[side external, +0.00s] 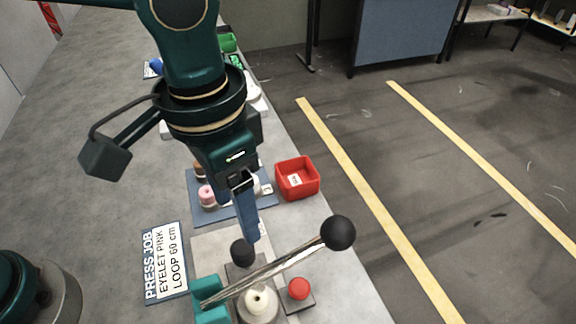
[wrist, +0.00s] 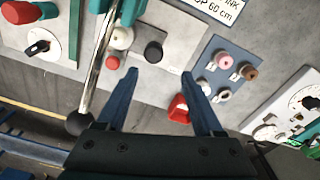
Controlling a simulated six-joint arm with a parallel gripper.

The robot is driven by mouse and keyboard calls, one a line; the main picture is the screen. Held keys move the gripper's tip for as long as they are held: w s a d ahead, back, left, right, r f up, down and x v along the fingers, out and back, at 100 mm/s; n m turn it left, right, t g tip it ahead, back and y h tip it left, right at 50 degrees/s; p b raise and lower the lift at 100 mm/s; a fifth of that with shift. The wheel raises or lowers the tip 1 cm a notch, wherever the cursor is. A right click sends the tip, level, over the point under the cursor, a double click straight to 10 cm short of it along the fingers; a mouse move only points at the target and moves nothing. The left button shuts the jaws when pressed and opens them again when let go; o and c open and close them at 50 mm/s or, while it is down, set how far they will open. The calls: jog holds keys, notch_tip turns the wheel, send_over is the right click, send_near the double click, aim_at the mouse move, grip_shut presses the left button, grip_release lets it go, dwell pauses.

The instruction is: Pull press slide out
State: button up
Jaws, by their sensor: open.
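The teal press (side external: 208,302) stands at the bottom of the side view, with a long metal lever (side external: 275,270) ending in a black ball (side external: 338,232). A black knob (side external: 242,250) stands on a grey plate beside the press; it looks like the slide's handle, and it shows in the wrist view (wrist: 153,52). A cream round part (side external: 257,302) sits by the lever. My gripper (wrist: 160,77) is open and empty, its blue fingers (side external: 248,222) pointing down near the knob. In the wrist view the knob lies just beyond the fingertips, between their lines. I cannot tell the height gap.
A red bin (side external: 297,182) stands at the bench edge. A blue tray (wrist: 240,58) holds pink and brown rings. A red button (side external: 298,289) is right of the press. The lever (wrist: 97,65) runs close beside one finger. A job card (side external: 165,262) lies left.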

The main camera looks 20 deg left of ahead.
aim_at(241, 248)
jog(key=shift+s+d+f, duration=0.2)
jog(key=shift+s+f, duration=0.1)
jog(key=shift+f, duration=0.15)
jog(key=shift+s+d+f, duration=0.2)
jog(key=shift+s+f, duration=0.1)
jog(key=shift+f, duration=2.4)
grip_shut()
